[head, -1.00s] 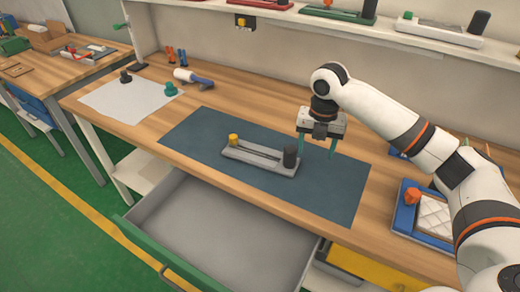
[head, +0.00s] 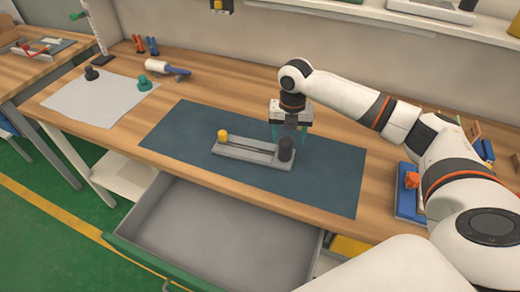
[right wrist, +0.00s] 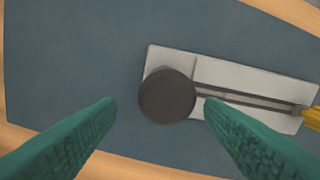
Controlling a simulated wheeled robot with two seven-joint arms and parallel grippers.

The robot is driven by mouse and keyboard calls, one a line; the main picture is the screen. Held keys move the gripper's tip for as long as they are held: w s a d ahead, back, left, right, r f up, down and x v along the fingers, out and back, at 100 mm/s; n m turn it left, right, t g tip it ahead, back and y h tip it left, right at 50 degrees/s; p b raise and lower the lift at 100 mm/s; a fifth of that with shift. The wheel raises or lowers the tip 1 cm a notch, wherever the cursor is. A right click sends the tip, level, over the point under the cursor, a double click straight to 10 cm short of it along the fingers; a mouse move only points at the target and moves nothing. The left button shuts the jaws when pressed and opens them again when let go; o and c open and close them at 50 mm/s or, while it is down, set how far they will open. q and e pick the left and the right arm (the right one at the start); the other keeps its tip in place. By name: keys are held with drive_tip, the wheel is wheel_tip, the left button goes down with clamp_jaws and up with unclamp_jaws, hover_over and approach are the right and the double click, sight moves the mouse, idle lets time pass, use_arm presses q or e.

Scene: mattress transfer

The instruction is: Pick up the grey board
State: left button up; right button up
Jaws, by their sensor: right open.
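The grey board (head: 240,150) lies flat on the dark blue mat (head: 190,125). It has a long slot, a yellow knob (head: 222,136) at its left end and a dark grey cylinder (head: 286,148) at its right end. My right gripper (head: 290,135) is open and empty, above the mat at the board's right end, near the cylinder. In the right wrist view the green fingers (right wrist: 158,105) are spread, with the dark cylinder (right wrist: 167,96) and the board (right wrist: 235,78) below and between them. My left gripper is not in view.
An open, empty drawer (head: 200,235) juts out below the table's front edge. A blue tray (head: 408,207) with an orange piece stands at the right. A white sheet (head: 100,103) with small knobs and a white-and-blue tool (head: 165,69) are at the left. A shelf (head: 400,20) runs above.

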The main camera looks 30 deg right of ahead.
sight(286, 143)
drive_tip(key=f, duration=0.2)
drive_tip(key=a+f+p, duration=0.1)
drive_tip(key=shift+s+f, duration=0.3)
drive_tip(key=shift+f, duration=0.55)
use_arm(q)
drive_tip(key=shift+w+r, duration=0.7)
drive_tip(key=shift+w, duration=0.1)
use_arm(e)
drive_tip(key=c, duration=0.5)
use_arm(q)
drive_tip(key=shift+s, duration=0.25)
use_arm(e)
drive_tip(key=shift+w, duration=0.1)
clamp_jaws()
